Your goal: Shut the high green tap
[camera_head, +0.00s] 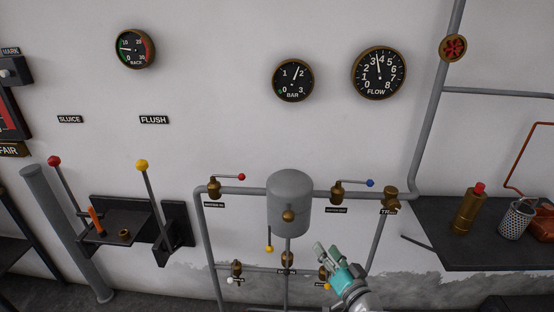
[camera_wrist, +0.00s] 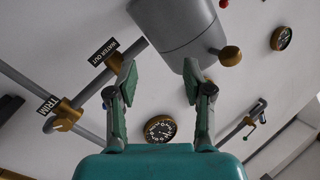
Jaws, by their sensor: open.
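A small brass tap (camera_wrist: 248,121) with what looks like a green-tipped handle (camera_wrist: 263,118) sits on a grey pipe at the right of the wrist view. It is small there, and how its handle is set is hard to tell. I see no green tap in the head view. My gripper (camera_head: 326,248) is at the lower middle of the head view, just below and right of the grey tank (camera_head: 289,205). In the wrist view my gripper (camera_wrist: 160,82) is open, with nothing between its fingers, and well apart from the green-tipped tap.
Taps with a red handle (camera_head: 228,177) and a blue handle (camera_head: 357,183) flank the tank. Lower taps and pipes surround my gripper. A red handwheel (camera_head: 453,48) is on the upper-right pipe. A dark shelf (camera_head: 480,250) carries a bottle and cup. Two levers stand left.

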